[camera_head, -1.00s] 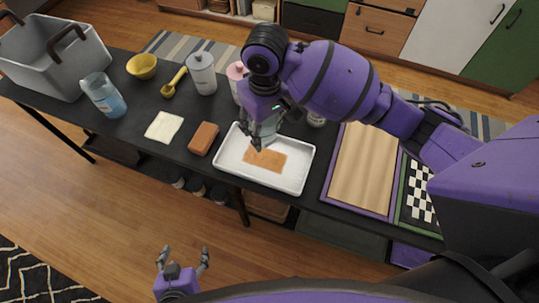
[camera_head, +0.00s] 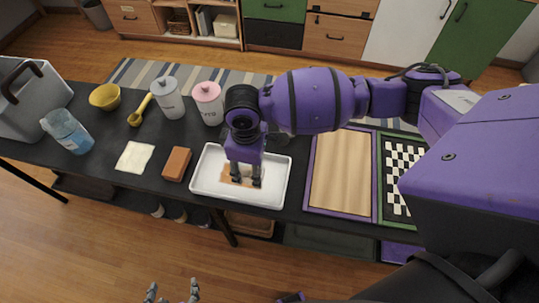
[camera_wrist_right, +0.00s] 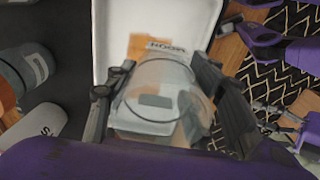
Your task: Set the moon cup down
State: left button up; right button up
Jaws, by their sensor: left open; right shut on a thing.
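The moon cup (camera_wrist_right: 160,88) is a clear cup with a label reading MOON, seen between my right gripper's fingers in the right wrist view. My right gripper (camera_wrist_right: 163,65) is shut on it. In the head view my right gripper (camera_head: 245,181) points down over the white tray (camera_head: 203,181), and its wrist and fingers hide most of the cup. An orange-brown patch (camera_head: 229,173) lies in the tray under the fingers. I cannot tell whether the cup touches the tray. My left gripper (camera_head: 172,291) is open and empty at the bottom edge, away from the table.
Left of the tray are a brown brick (camera_head: 176,164), a white cloth (camera_head: 134,157) and a tilted blue-filled container (camera_head: 67,131). White (camera_head: 168,98) and pink (camera_head: 208,102) canisters stand behind. A wooden board (camera_head: 339,172) and a checkered board (camera_head: 398,170) lie right.

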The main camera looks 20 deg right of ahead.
jog(key=shift+w+d+f, duration=0.3)
jog(key=shift+d+f, duration=0.2)
jog(key=shift+f, duration=0.15)
jog(key=shift+w+d+f, duration=0.25)
jog(key=shift+d+f, duration=0.25)
jog(key=shift+f, duration=0.1)
notch_tip(320, 180, down, 3)
jog(key=shift+f, duration=0.15)
jog(key=shift+w, duration=0.1)
jog(key=shift+f, duration=0.1)
jog(key=o, duration=1)
jog(key=shift+f, duration=0.1)
jog(key=shift+c, duration=0.2)
jog(key=shift+o, duration=1)
